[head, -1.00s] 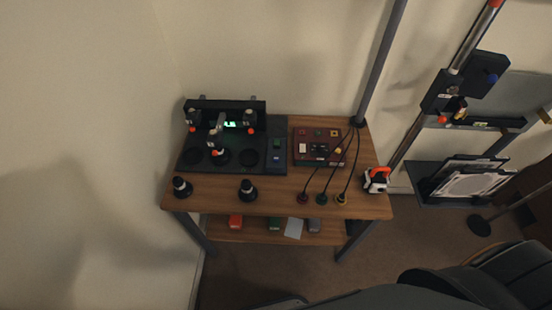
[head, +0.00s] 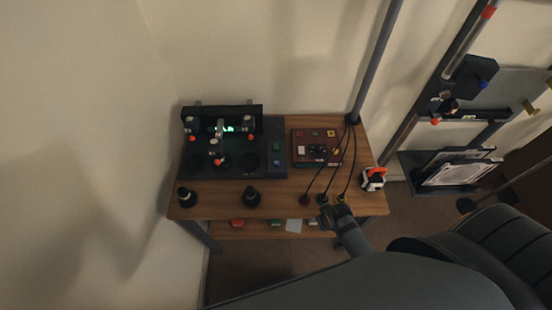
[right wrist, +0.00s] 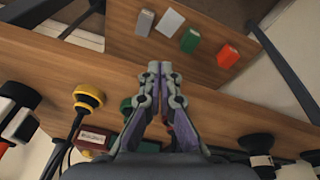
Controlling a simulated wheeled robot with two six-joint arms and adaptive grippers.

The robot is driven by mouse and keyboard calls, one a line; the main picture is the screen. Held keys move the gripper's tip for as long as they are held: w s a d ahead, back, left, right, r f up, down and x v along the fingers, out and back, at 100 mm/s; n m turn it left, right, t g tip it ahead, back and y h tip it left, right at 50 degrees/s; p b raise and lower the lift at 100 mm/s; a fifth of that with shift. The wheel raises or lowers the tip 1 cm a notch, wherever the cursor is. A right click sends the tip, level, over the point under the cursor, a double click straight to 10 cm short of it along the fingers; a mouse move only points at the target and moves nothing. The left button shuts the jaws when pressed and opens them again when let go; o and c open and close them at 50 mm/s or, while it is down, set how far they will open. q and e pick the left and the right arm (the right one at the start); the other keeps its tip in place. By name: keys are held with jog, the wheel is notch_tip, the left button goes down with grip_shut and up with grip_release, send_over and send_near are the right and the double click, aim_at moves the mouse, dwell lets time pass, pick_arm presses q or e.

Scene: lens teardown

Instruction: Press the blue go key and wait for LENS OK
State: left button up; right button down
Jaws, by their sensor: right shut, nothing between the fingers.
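A dark test station (head: 200,172) stands at the left of the wooden table, with several lens-like black and silver pieces on it. Its small display (head: 228,128) is lit green, but the text is too small to read. On its right strip is a small blue key (head: 277,162), below a green one. My right gripper (head: 327,212) is shut and empty near the table's front edge, right of and nearer than the blue key, apart from it. The right wrist view shows its closed fingers (right wrist: 160,70) over the table edge. My left gripper is not in view.
A dark red box (head: 316,148) has cables to red, green and yellow plugs (head: 341,198) by my right gripper. An orange and white tool (head: 373,178) stands at the right end. Two black pieces (head: 251,196) stand in front. A lower shelf (right wrist: 200,45) holds several small blocks.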

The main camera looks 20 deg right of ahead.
jog(key=w+a+r+t+p, duration=0.1)
jog(key=w+r+p, duration=0.1)
jog(key=r, duration=0.6)
jog(key=w+a+r+p, duration=0.1)
jog(key=w+r, duration=0.2)
jog(key=r, duration=0.6)
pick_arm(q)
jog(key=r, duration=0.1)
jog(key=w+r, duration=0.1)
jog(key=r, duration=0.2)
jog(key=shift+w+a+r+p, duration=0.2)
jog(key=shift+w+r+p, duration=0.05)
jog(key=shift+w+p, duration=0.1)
pick_arm(e)
jog(key=m+t+y, duration=0.4)
jog(key=m+t, duration=0.1)
jog(key=m, duration=0.1)
send_over(278, 164)
jog(key=shift+f, duration=0.1)
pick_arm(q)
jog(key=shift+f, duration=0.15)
pick_arm(e)
jog(key=shift+f, duration=0.15)
